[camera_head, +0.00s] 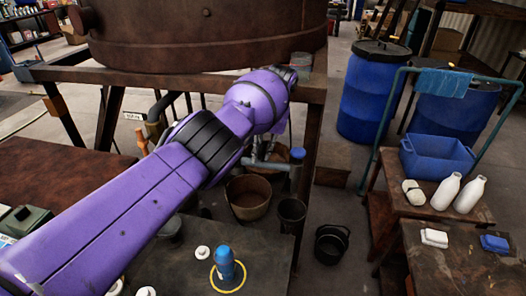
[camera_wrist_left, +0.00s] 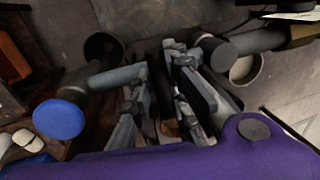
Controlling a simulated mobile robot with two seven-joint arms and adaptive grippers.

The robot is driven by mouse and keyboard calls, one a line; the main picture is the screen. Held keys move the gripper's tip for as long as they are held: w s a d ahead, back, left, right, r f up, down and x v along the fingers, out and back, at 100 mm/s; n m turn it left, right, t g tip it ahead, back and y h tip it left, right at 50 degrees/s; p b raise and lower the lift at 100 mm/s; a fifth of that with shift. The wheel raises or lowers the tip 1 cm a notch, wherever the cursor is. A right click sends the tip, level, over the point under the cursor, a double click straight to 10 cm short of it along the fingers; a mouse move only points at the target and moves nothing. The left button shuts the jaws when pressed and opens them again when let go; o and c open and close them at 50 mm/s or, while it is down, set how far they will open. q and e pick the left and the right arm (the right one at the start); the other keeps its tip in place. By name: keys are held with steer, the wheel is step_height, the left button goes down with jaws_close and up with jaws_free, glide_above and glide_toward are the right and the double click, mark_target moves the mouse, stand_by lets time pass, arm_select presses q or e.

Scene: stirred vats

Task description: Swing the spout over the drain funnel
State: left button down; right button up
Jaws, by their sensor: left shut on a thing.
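The spout (camera_head: 272,166) is a grey pipe under the rusty vat (camera_head: 205,35), with a blue cap (camera_head: 297,153) on its outer end. In the left wrist view the spout (camera_wrist_left: 108,79) runs from the blue cap (camera_wrist_left: 58,120) into the jaws of my left gripper (camera_wrist_left: 175,98). The left gripper is shut on the spout; my purple arm mostly hides it in the head view. A dark round vessel (camera_head: 292,211) stands below the capped end, and a brown bucket (camera_head: 247,205) is left of it. I cannot tell which vessel is the drain funnel. My right gripper is out of view.
The vat's rusty stand (camera_head: 312,130) is close to my arm. A black bucket (camera_head: 331,243) stands on the floor. A near table (camera_head: 270,262) holds a blue bottle (camera_head: 224,262). Blue barrels (camera_head: 372,95) and a blue tub (camera_head: 437,158) are at right.

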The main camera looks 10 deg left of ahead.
mark_target(270, 162)
arm_select(q)
steer(key=shift+w+r, duration=0.1)
steer(key=c, duration=1.7)
jaws_free()
steer(key=shift+o, duration=0.2)
step_height(270, 162, up, 12)
steer(key=d, duration=0.2)
steer(key=shift+d, duration=0.15)
steer(key=shift+f, duration=0.2)
